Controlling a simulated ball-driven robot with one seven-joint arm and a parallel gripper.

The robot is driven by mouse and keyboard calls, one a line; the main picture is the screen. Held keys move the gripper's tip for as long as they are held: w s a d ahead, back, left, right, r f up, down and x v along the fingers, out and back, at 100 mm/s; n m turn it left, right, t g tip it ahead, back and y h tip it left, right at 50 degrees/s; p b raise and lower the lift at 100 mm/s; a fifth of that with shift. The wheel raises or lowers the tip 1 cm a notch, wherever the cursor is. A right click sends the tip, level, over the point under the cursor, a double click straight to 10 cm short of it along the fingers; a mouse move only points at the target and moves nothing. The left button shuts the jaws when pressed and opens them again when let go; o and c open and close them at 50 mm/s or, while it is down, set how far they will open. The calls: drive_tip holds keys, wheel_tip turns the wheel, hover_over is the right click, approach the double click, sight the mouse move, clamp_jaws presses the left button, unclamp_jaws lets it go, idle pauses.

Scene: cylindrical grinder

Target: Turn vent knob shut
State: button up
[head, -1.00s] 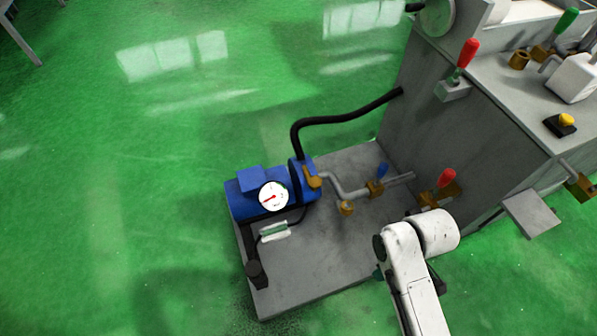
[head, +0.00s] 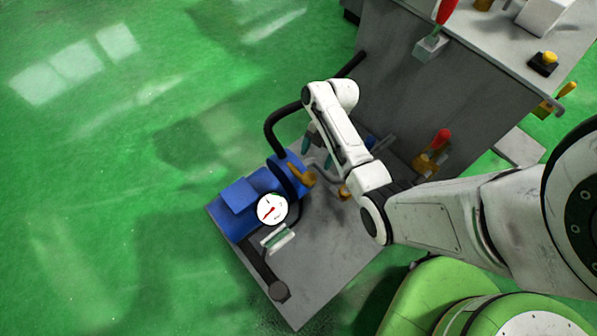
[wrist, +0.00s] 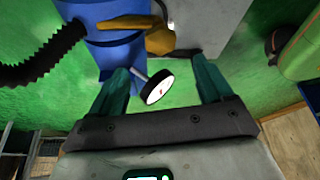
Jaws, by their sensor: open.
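I cannot tell for sure which part is the vent knob. A brass fitting (head: 302,176) with a rounded end sits on the end of the blue pump (head: 240,204). In the wrist view this brass fitting (wrist: 148,36) shows at the top, beyond my fingertips, beside the blue housing (wrist: 120,55). My gripper (head: 318,150) hangs over the pump's pipe end, its teal fingers pointing down. In the wrist view my gripper (wrist: 163,68) is open, with nothing held. The white gauge (wrist: 157,87) shows between the fingers, apparently beyond them. My arm partly hides the pipes behind.
A black hose (head: 277,128) curves from the pump to the grey machine (head: 420,100). A red-handled valve (head: 440,140) stands to the right. Green floor (head: 120,220) lies open to the left.

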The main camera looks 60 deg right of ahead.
sight(309, 178)
drive_tip(key=b+x, duration=0.3)
drive_tip(key=x, duration=0.7)
drive_tip(key=shift+f, duration=0.2)
drive_tip(key=shift+c, duration=0.4)
drive_tip(key=c, duration=0.9)
drive_tip(key=shift+c, duration=0.2)
